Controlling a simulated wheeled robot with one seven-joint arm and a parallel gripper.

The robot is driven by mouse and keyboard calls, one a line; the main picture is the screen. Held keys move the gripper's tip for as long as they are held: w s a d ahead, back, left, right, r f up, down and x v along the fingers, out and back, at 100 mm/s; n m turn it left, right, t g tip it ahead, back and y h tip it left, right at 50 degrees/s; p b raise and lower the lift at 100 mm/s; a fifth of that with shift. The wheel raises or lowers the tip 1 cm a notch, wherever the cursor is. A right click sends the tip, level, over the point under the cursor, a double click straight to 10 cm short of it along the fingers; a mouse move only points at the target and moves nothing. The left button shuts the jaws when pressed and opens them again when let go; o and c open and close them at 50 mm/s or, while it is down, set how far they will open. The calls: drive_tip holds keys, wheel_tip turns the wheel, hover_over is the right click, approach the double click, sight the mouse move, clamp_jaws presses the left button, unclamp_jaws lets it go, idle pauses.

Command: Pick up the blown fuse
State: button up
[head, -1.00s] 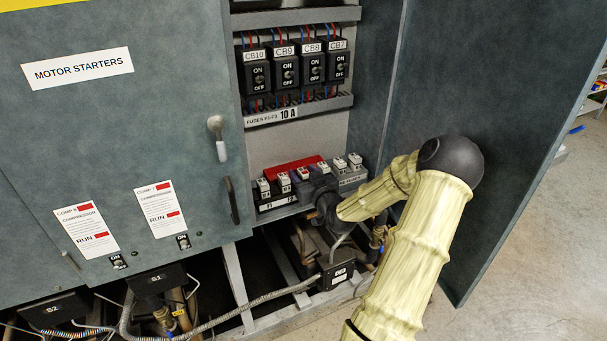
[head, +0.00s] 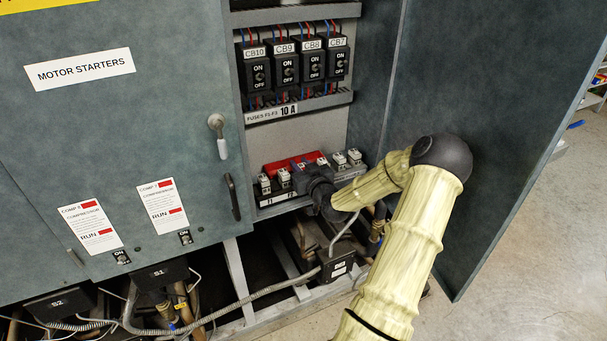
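A row of fuse holders with white tops stands on the lower shelf of the open cabinet; two at the left end, the first (head: 264,184) and second (head: 284,178), are in clear view. More white tops (head: 340,159) show behind and to the right, two of them by a red block (head: 284,164). Which fuse is blown cannot be told from this view. My gripper (head: 314,184) is at the middle of the row, just right of the second holder.
Breakers CB10 to CB7 (head: 297,65) hang above, over a shelf (head: 300,108) labelled 10 A. The closed door (head: 120,130) with a handle (head: 232,197) is at left. The open door (head: 490,110) stands right of my arm. Pipes and cables run below.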

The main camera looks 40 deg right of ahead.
clamp_jaws()
drive_tip(key=shift+r+b, duration=1.7)
drive_tip(key=shift+r, duration=3.3)
